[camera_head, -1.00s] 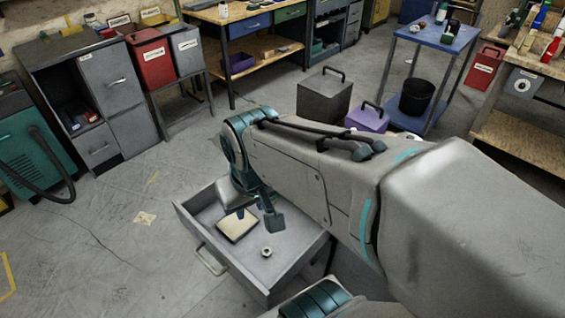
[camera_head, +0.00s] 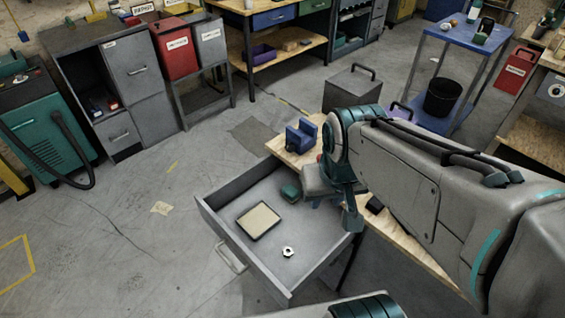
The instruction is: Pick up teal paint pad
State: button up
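A small teal block (camera_head: 290,191), which looks like the teal paint pad, lies in the back part of the open grey drawer (camera_head: 228,232). My gripper (camera_head: 334,212) is above the right side of the drawer, to the right of the teal block and apart from it in the picture. One dark teal finger shows clearly; the other is partly hidden under the grey palm. The fingers look spread, with nothing seen between them. A cream pad with a dark rim (camera_head: 259,221) lies mid-drawer, and a metal nut (camera_head: 288,252) lies near the front right.
A wooden bench top (camera_head: 290,150) adjoins the drawer and carries a blue vise-like object (camera_head: 301,136). My arm hides much of the bench. A grey box (camera_head: 352,92) and a blue cart (camera_head: 465,35) stand behind. The floor left of the drawer is open.

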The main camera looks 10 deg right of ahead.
aim_at(291, 194)
jog(key=u, duration=2.1)
jog(key=i, duration=1.3)
jog(key=z, duration=2.85)
